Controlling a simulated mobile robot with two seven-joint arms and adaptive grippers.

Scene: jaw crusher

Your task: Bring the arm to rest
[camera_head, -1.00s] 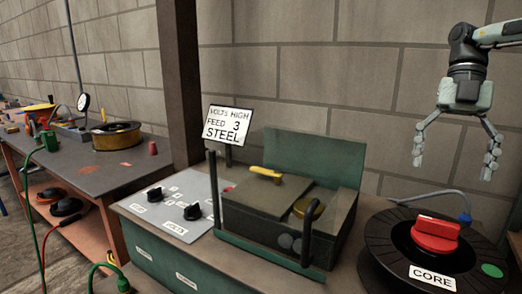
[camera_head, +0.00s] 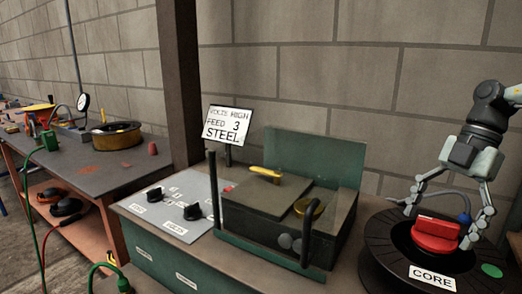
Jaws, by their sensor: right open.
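My right gripper (camera_head: 438,228) hangs at the right with its two fingers spread apart. It is open and empty. Its fingers are around or just above the red knob (camera_head: 436,233) on the black round unit labelled CORE (camera_head: 374,246); I cannot tell whether they touch it. My right arm comes in from the right edge.
A green-framed machine box (camera_head: 262,190) with a yellow handle (camera_head: 265,174) and upright dark bars stands left of the round unit. A panel with black knobs (camera_head: 192,212) and a sign (camera_head: 227,125) are beside it. A second bench (camera_head: 85,170) is further left.

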